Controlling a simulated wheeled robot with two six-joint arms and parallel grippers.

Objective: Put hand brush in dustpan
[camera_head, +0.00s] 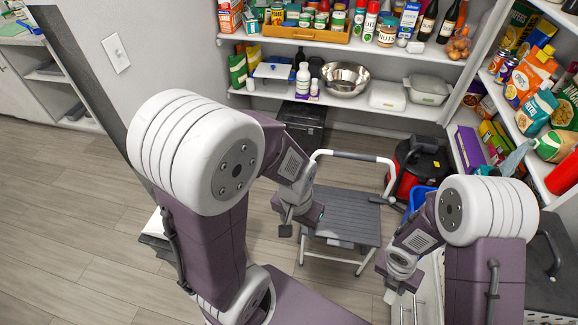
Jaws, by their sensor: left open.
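My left gripper (303,222) hangs over the left edge of a grey step stool (345,212). Its jaws are open, with dark pads apart and nothing clearly between them. My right gripper (401,284) points down at the lower right, beside a white cabinet; its fingers are too small and hidden to judge. A dark grey object (386,201) lies at the right edge of the stool; I cannot tell whether it is the hand brush or the dustpan. Neither the hand brush nor the dustpan can be identified for certain.
A red and black vacuum-like machine (420,166) and a blue bin (421,195) stand right of the stool. A black box (303,122) sits under the back shelves (350,101), which hold bowls and bottles. Packed shelves line the right. Wooden floor (90,220) is clear at left.

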